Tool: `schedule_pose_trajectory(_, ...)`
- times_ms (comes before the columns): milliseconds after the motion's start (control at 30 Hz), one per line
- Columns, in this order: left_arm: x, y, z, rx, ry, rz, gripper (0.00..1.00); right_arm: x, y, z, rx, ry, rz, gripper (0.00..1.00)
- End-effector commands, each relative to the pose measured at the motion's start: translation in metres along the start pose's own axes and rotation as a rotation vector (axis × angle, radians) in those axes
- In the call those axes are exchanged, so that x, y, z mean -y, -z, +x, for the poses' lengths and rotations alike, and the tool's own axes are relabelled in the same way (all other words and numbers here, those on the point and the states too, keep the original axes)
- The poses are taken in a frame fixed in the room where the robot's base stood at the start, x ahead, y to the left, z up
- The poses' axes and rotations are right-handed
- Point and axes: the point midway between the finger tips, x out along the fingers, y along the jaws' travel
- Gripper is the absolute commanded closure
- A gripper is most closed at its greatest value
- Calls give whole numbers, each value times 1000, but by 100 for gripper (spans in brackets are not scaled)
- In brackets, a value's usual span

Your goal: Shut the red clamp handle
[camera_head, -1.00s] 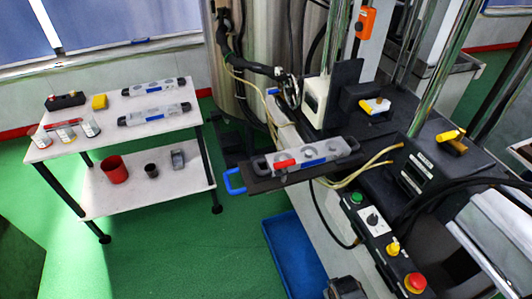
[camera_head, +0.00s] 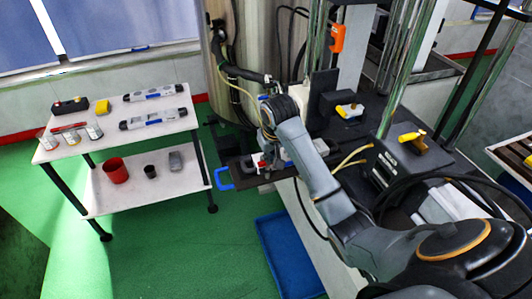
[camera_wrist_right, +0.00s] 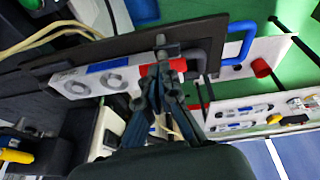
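The red clamp handle (camera_wrist_right: 178,66) sits at one end of the grey mould (camera_wrist_right: 75,88), which lies on a dark plate (camera_wrist_right: 205,38) with a blue pull handle (camera_wrist_right: 240,45). In the head view the red handle (camera_head: 258,157) shows only as a small patch beside my right gripper (camera_head: 265,165). In the right wrist view my right gripper (camera_wrist_right: 161,65) has its fingers drawn together, with tips in front of the red handle. Red shows on both sides of them. Whether they touch it is unclear. My right forearm hides much of the mould in the head view. My left gripper is out of view.
A white two-shelf table (camera_head: 180,125) at the left holds more moulds, small cans and a yellow block. A red cup (camera_head: 115,170) stands on its lower shelf. A blue bin (camera_head: 285,250) lies on the floor below the plate. Hoses run close behind the plate.

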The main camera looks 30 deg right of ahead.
Motion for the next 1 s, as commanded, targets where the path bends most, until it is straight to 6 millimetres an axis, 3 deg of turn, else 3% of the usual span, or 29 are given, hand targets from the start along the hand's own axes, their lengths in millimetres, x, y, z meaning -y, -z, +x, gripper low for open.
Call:
schedule_pose_trajectory(33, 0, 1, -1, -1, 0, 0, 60, -6, 16, -14, -20, 1, 17, 100)
schedule_pose_trajectory(200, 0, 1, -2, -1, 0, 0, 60, -18, 41, -38, -19, 12, 60, 100)
schedule_pose_trajectory(400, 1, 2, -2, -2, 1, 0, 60, -25, 55, -54, -16, 25, 88, 100)
schedule_pose_trajectory(800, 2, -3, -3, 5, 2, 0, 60, -25, 56, -52, -13, 26, 90, 100)
schedule_pose_trajectory(1000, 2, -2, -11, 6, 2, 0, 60, -25, 55, -31, -7, 25, 89, 100)
